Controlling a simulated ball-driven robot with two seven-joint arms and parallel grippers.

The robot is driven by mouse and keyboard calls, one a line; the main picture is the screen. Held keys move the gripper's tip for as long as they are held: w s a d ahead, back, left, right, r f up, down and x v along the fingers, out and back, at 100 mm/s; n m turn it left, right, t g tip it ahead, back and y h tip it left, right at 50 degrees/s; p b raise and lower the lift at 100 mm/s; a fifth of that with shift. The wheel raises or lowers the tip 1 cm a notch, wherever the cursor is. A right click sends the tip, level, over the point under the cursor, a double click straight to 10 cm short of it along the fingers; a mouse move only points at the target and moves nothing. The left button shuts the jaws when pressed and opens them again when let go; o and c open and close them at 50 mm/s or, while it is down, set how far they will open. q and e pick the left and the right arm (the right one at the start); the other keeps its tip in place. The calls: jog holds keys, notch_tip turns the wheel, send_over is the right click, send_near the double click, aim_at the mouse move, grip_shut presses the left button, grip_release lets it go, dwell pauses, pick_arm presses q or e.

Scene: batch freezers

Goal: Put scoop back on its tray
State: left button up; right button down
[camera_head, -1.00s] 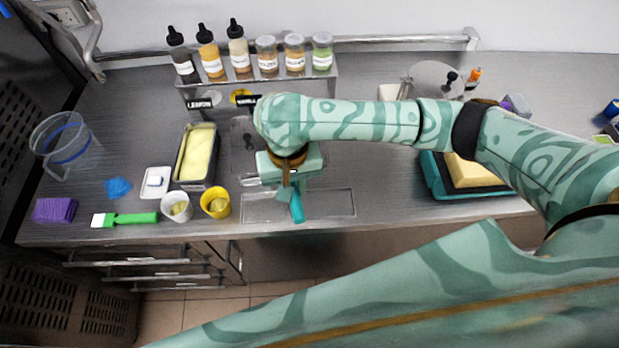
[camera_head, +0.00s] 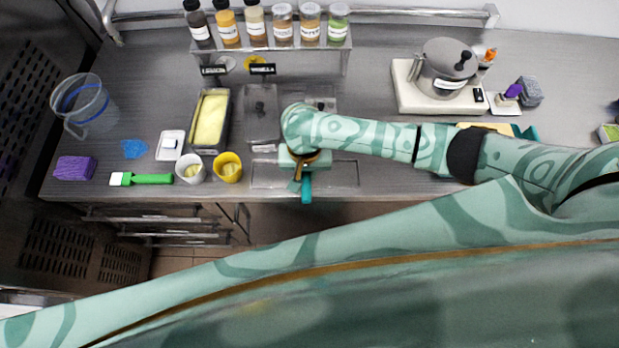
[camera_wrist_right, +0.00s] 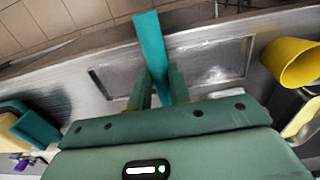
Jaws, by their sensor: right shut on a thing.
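My right gripper (camera_head: 304,178) is shut on the teal scoop (camera_head: 306,192), over the front part of the counter. In the right wrist view the scoop (camera_wrist_right: 150,45) stands out between the fingers (camera_wrist_right: 157,92), its flat teal end reaching past the counter's front edge in that picture. A shallow rectangular metal tray (camera_head: 341,172) is set in the counter under the gripper; it also shows in the wrist view (camera_wrist_right: 215,64). The gripper hides the tray's middle. I cannot tell whether the scoop touches the tray. My left gripper is not in view.
A yellow cup (camera_head: 228,168) and a white cup (camera_head: 191,170) stand left of the tray. Behind them is a pan of yellow ice cream (camera_head: 229,125). A bottle shelf (camera_head: 270,50) stands at the back. A scale (camera_head: 407,94) bears a grey pot (camera_head: 447,62) at right.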

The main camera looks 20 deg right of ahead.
jog(key=shift+w+d+f, duration=0.3)
jog(key=shift+d+f, duration=0.1)
jog(key=shift+f, duration=0.15)
jog(key=f+b, duration=0.2)
jog(key=f, duration=0.1)
jog(key=shift+w+d+f, duration=0.1)
jog(key=shift+d+f, duration=0.1)
jog(key=shift+f, duration=0.1)
jog(key=shift+r, duration=0.1)
jog(key=shift+f, duration=0.25)
jog(key=c, duration=1.3)
grip_release()
